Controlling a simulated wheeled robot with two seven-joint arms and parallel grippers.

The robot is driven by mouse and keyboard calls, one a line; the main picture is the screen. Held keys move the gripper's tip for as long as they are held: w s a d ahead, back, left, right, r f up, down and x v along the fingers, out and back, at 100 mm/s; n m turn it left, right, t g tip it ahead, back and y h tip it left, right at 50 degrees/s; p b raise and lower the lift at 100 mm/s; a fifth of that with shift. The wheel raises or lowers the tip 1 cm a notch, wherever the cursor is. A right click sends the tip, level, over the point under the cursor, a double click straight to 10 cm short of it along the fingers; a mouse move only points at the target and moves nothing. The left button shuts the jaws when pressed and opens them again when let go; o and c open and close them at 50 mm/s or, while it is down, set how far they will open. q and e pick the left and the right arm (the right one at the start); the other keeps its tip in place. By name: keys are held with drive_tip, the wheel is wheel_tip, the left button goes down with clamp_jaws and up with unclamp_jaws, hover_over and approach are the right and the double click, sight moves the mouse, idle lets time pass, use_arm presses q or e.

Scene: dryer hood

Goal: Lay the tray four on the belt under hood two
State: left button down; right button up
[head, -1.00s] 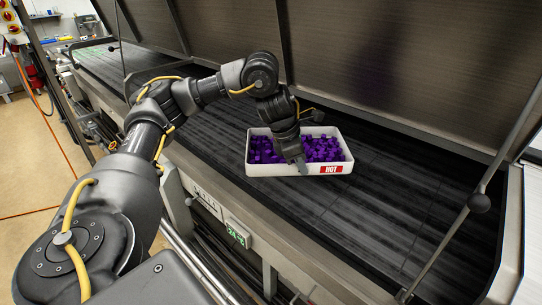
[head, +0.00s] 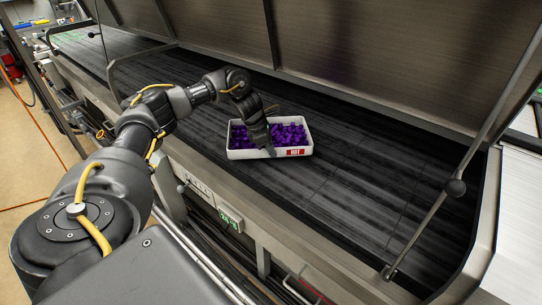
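A white tray (head: 240,154) full of small purple pieces (head: 288,133) lies on the dark belt (head: 350,185) under the raised hood (head: 370,65). A red label reading HOT is on the tray's front wall. My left gripper (head: 270,151) points down at the tray's near wall, beside the label. Its fingers are too small and dark to tell if they grip the wall. My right gripper is not in view.
The belt is bare to the right and left of the tray. A metal rail with a green-lit panel (head: 229,220) runs along the near side.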

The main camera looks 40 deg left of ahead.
sight(270, 156)
use_arm(q)
drive_tip(key=shift+a+f, duration=0.2)
drive_tip(key=shift+a, duration=0.05)
wheel_tip(270, 156, down, 2)
drive_tip(key=shift+w+d+f+p, duration=0.1)
drive_tip(key=shift+p, duration=1.05)
drive_tip(key=shift+f, duration=0.3)
drive_tip(key=c, duration=2.1)
unclamp_jaws()
drive_tip(key=shift+f, duration=0.25)
drive_tip(key=o, duration=0.5)
drive_tip(key=shift+r, duration=0.1)
drive_tip(key=shift+r, duration=0.1)
